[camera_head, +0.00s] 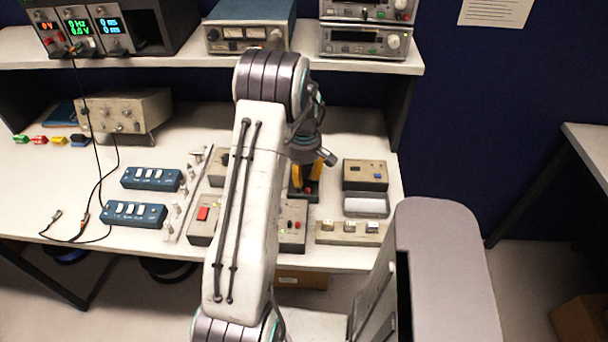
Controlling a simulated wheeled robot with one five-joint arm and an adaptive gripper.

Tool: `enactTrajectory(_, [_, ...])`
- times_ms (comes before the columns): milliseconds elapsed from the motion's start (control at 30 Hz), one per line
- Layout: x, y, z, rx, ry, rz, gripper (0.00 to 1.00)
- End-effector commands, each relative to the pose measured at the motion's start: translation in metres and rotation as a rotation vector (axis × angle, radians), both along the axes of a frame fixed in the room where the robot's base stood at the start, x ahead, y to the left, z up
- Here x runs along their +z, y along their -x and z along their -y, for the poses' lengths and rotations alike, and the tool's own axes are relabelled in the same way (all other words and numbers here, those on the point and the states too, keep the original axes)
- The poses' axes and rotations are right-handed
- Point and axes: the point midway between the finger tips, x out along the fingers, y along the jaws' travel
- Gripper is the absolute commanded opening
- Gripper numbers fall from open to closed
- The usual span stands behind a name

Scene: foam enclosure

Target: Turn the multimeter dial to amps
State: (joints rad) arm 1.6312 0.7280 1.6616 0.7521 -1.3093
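A yellow and black device with a red spot, which looks like the multimeter (310,191), stands on the bench just right of my arm. My arm covers part of it, and I cannot make out its dial or the dial's setting. My gripper (321,157) is above and just behind or over this device, pointing down toward the bench.
Right of the device are a beige box (365,175), a grey-lidded box (366,206) and a row of switches (347,233). At left are blue switch boxes (134,213) and a red-button box (203,214). A shelf (295,61) with instruments overhangs the back. Cables lie at the left.

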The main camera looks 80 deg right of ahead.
Motion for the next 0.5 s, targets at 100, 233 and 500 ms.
enactTrajectory(100, [0.0002, 0.0000, 0.0000, 0.000, 0.000, 0.000, 0.19])
enactTrajectory(233, [0.0001, 0.0000, 0.0000, 0.000, 0.000, 0.000, 0.07])
enactTrajectory(500, [-0.0004, 0.0000, -0.0003, -0.003, -0.001, 0.000, 0.00])
